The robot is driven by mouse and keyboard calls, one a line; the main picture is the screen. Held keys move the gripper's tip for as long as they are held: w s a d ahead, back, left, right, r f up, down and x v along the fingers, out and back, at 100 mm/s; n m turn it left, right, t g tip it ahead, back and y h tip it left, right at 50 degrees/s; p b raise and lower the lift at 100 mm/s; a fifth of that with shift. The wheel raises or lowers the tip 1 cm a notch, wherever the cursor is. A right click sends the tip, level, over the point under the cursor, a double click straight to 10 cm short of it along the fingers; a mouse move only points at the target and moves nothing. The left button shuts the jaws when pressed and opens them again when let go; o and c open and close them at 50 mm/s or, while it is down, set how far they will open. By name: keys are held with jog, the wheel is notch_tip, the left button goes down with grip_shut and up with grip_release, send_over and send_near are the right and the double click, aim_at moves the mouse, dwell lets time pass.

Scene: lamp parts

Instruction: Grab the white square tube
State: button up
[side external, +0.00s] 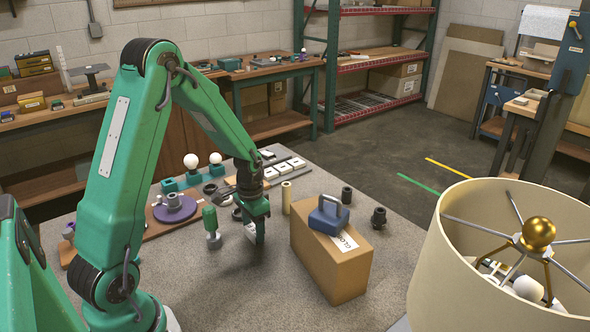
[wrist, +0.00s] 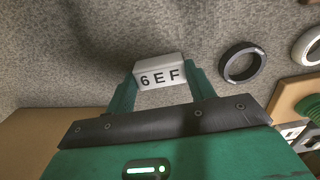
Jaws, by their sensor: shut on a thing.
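The white square tube (wrist: 160,73), printed "6EF" on the face toward me, sits between the two green fingers of my gripper (wrist: 158,84) in the wrist view. My gripper is shut on it, one finger against each side. In the side external view my gripper (side external: 258,232) points down at the grey tabletop, and part of the tube (side external: 249,231) shows beside the finger. The rest of the tube is hidden by the gripper there. I cannot tell whether the tube touches the table or is slightly above it.
A cardboard box (side external: 335,252) with a blue weight (side external: 328,215) on it stands close right of my gripper. A green-handled tool (side external: 211,225) stands close left. A dark ring (wrist: 242,63) lies nearby. A large lampshade (side external: 450,250) fills the front right. The front table is clear.

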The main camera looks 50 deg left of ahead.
aim_at(254, 229)
jog(key=shift+r, duration=0.15)
jog(key=shift+r, duration=0.5)
notch_tip(254, 229, up, 3)
jog(key=shift+r, duration=0.1)
jog(key=s+d+r, duration=0.1)
jog(key=d+r, duration=0.5)
jog(key=d, duration=0.5)
jog(key=shift+s+d+r, duration=0.3)
jog(key=shift+s, duration=0.05)
